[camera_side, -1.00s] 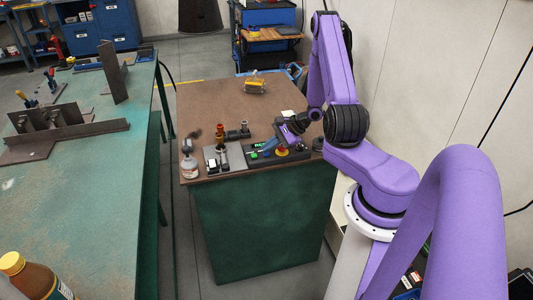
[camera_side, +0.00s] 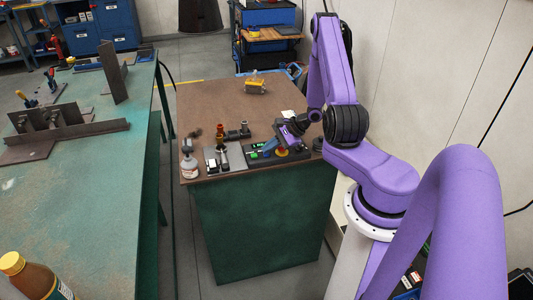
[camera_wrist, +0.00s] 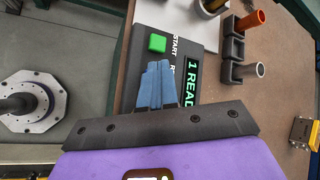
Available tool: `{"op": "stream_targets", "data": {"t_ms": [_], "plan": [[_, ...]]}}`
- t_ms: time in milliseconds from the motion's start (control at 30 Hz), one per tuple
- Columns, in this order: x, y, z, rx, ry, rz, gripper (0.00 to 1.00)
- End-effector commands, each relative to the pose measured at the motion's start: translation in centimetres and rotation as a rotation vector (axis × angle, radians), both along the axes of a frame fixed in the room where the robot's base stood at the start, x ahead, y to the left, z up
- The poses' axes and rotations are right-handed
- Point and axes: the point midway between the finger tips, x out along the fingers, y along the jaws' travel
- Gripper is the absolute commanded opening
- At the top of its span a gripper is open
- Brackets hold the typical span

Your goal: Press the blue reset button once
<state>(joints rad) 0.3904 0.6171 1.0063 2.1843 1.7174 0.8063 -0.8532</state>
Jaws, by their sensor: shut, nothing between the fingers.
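The black control panel (camera_side: 262,157) lies near the front edge of the brown-topped bench. In the wrist view the panel (camera_wrist: 183,22) carries a square green START button (camera_wrist: 157,43) and a green-lit display (camera_wrist: 191,75) whose visible text begins "1 READ". A partly covered label starting with "R" shows beside START. My gripper (camera_wrist: 157,70) is shut and empty, its blue fingers over the panel just below START in that view. In the side view my gripper (camera_side: 268,147) is low over the panel. I cannot make out the blue reset button; the fingers cover that area. Contact cannot be told.
A red knob on yellow (camera_side: 282,153) is at the panel's right. Left of the panel stand a fixture with cylinders (camera_side: 222,155) and a white bottle (camera_side: 189,164). A yellow box (camera_side: 255,87) lies farther back. The bench middle (camera_side: 215,100) is clear.

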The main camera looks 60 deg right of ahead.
Motion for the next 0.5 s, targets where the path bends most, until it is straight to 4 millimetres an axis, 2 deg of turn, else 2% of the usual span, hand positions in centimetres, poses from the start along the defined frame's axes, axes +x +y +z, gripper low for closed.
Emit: {"op": "stream_targets", "data": {"t_ms": [300,500], "plan": [[0.0,0.0,1.4,-0.002,-0.001,0.0,0.0],[0.0,0.0,1.6,0.001,0.001,0.0,0.0]]}}
